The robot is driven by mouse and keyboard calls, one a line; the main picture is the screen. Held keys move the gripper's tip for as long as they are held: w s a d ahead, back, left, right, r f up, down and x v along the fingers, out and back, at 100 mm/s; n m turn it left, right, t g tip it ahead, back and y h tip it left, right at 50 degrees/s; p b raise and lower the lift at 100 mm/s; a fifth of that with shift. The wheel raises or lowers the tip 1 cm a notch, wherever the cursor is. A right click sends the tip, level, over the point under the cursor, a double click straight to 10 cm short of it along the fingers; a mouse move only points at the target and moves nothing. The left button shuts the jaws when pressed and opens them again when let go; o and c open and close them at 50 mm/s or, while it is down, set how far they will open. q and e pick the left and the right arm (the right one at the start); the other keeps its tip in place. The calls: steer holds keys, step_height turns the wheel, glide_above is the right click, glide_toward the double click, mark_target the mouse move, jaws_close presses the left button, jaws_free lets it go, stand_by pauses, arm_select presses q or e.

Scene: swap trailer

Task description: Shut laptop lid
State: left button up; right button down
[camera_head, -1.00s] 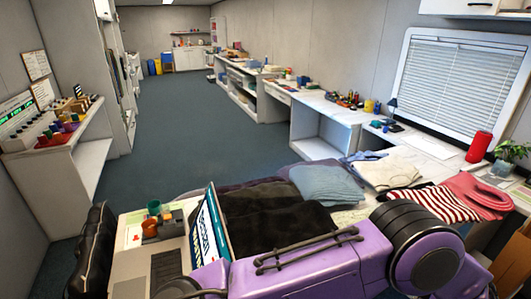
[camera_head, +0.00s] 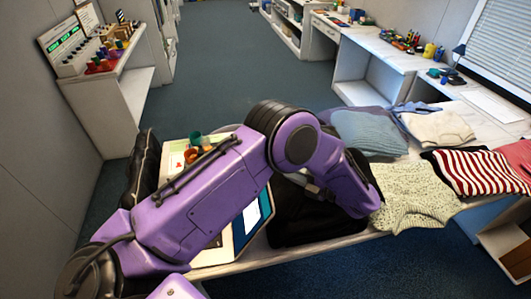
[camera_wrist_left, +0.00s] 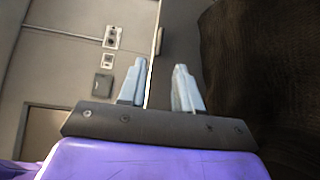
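The laptop stands open on the near surface in the head view. Its lit screen (camera_head: 251,224) is raised and faces left, and part of its light base (camera_head: 217,257) shows below my arm. My left arm crosses in front of the laptop and bends down to the right of the lid, over dark folded clothes (camera_head: 312,222). The left gripper's fingers are hidden or unclear there. In the left wrist view, the left gripper (camera_wrist_left: 160,68) has its two pale fingers apart with nothing between them. I cannot tell whether they touch the lid. My right gripper is not in view.
Folded clothes, including a blue pile (camera_head: 367,133), a speckled top (camera_head: 413,193) and a striped one (camera_head: 468,172), cover the surface to the right. Small green and orange cups (camera_head: 195,139) stand behind the laptop. A black padded item (camera_head: 144,170) is at left.

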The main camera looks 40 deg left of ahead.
arm_select(q)
steer(key=a+p, duration=0.1)
steer(key=a, duration=0.3)
steer(key=a+p, duration=0.1)
steer(key=a, duration=0.2)
steer(key=shift+s+f+p, duration=0.1)
steer(key=shift+f+p, duration=0.15)
steer(key=shift+p, duration=0.1)
steer(key=shift+c, duration=0.4)
steer(key=shift+s, duration=0.1)
jaws_close()
steer(key=shift+f, duration=0.1)
